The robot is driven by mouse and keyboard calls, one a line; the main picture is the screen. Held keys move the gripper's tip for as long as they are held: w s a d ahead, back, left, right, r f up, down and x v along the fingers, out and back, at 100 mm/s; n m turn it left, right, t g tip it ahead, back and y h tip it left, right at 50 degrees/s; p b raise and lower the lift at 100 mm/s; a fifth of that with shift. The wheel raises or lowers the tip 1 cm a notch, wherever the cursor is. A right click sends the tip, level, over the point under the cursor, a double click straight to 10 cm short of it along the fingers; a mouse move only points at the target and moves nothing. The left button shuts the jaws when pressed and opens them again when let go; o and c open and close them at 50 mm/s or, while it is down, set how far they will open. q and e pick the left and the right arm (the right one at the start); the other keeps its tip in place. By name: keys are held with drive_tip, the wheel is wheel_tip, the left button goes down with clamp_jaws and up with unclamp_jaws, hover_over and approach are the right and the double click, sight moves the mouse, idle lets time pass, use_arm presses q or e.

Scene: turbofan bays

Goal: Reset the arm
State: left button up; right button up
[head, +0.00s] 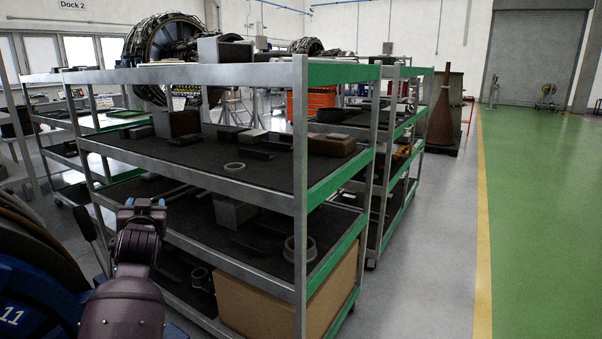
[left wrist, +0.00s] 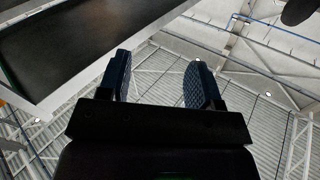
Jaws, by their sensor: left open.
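My left arm comes up from the bottom left of the head view, in front of the near shelf rack (head: 225,160). My left gripper (head: 143,204) is at its top end, small in that view, beside the rack's front edge. In the left wrist view my left gripper (left wrist: 160,82) has its two fingers apart, with nothing between them. It points up toward the ceiling. The dark underside of a shelf (left wrist: 85,40) fills the upper left of that view. My right gripper is in neither view.
The near rack holds a ring (head: 234,168), dark blocks and a cardboard box (head: 285,298). A blue drum-like object (head: 35,295) marked 11 is at the lower left. A second rack (head: 405,150) stands behind. The grey floor (head: 425,250) and green floor (head: 540,220) at right are clear.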

use_arm(q)
drive_tip(key=s+d+f+m+g+h, duration=0.1)
drive_tip(key=s+d+f+g+h, duration=0.1)
drive_tip(key=s+f, duration=1.6)
drive_tip(key=s+d+f+m+g+h, duration=0.2)
drive_tip(key=s+d+f, duration=0.4)
drive_tip(key=s+f, duration=1.3)
drive_tip(key=shift+s+g+h, duration=0.8)
drive_tip(key=shift+s+h, duration=0.4)
drive_tip(key=shift+d, duration=0.1)
